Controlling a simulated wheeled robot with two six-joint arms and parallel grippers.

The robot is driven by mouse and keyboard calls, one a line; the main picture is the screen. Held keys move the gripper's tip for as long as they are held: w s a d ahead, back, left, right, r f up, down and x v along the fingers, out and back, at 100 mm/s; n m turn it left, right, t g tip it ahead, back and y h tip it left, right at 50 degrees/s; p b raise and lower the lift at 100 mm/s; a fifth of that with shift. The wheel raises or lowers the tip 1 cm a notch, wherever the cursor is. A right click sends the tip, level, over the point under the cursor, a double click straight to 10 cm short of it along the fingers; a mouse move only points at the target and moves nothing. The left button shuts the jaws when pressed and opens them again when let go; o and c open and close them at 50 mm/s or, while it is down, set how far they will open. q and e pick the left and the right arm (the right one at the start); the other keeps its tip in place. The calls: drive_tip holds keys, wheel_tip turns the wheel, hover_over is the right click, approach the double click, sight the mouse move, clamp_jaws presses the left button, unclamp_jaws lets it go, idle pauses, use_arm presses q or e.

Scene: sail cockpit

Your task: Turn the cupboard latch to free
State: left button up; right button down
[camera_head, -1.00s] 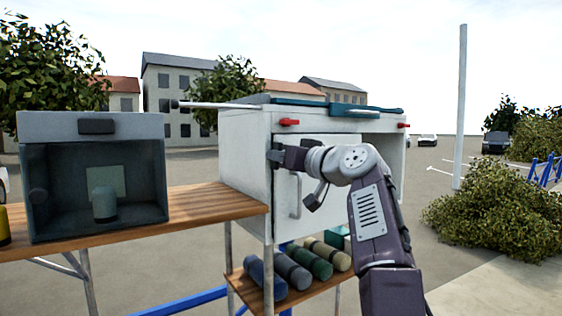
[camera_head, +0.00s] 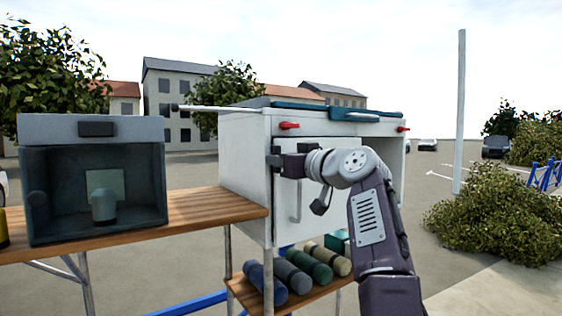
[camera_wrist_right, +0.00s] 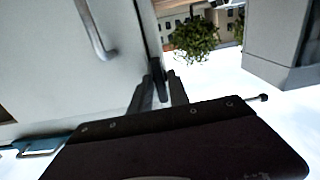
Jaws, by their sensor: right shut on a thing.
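The white cupboard (camera_head: 240,165) stands at the centre, its door (camera_head: 337,210) closed, with a grey bar handle (camera_head: 296,200). The handle also shows in the wrist view (camera_wrist_right: 95,30). My right gripper (camera_head: 277,161) is at the upper left edge of the door. In the wrist view its two dark fingers (camera_wrist_right: 163,88) close around the dark latch (camera_wrist_right: 157,72) at the door's edge. The fingers hide much of the latch, so I cannot tell its exact angle. My left gripper is out of view.
Red knobs (camera_head: 289,125) sit above the door. A wooden counter (camera_head: 200,208) and an open dark box (camera_head: 40,235) stand to the left. Several rolled cylinders (camera_head: 293,276) lie on the shelf below. A rod (camera_head: 215,107) sticks out left at the cupboard's top.

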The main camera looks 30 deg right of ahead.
drive_tip(key=c, duration=1.4)
unclamp_jaws()
drive_tip(key=shift+c, duration=0.2)
drive_tip(key=s+b, duration=0.3)
drive_tip(key=s, duration=0.6)
drive_tip(key=shift+d, duration=0.35)
drive_tip(key=shift+w, duration=0.1)
